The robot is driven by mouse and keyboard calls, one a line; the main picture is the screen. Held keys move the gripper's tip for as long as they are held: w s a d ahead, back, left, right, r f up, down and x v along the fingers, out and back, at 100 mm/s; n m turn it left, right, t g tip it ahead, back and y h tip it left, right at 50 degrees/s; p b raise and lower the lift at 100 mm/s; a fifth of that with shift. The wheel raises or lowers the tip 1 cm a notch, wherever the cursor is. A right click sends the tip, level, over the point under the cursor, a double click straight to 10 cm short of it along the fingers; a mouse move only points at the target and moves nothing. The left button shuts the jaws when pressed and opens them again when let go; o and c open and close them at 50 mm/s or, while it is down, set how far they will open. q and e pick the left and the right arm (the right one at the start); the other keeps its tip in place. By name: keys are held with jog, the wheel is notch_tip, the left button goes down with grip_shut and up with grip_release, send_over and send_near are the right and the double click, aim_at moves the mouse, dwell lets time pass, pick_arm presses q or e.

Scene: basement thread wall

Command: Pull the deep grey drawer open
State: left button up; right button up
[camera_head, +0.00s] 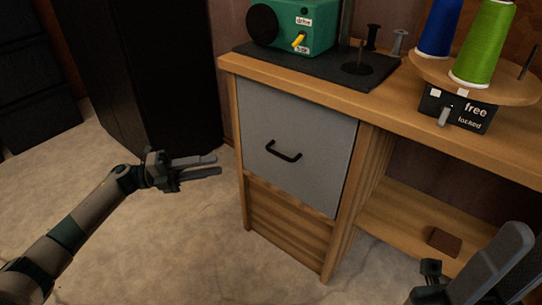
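The deep grey drawer (300,125) is a flat grey front set in the upper left bay of a wooden bench. It looks closed, flush with the frame. Its black bar handle (284,151) sits near the middle of the front. My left gripper (218,166) is to the left of the drawer, apart from it, with its two fingers pointing right. The fingers are slightly apart with nothing between them. My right gripper (515,260) shows at the lower right corner, partly cut off by the frame edge, in front of the open shelf. Its finger spacing is unclear.
On the bench top (390,105) stand a green machine (305,25) on a black mat and a round turntable with a blue spool (440,25) and a green spool (483,45). A brown block (444,242) lies on the lower shelf. The floor (190,225) before the drawer is clear.

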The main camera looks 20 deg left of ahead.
pick_arm(q)
jog(key=b+x, duration=0.2)
jog(key=x, duration=1.5)
jog(key=shift+b, duration=0.3)
jog(key=shift+c, duration=0.3)
grip_shut()
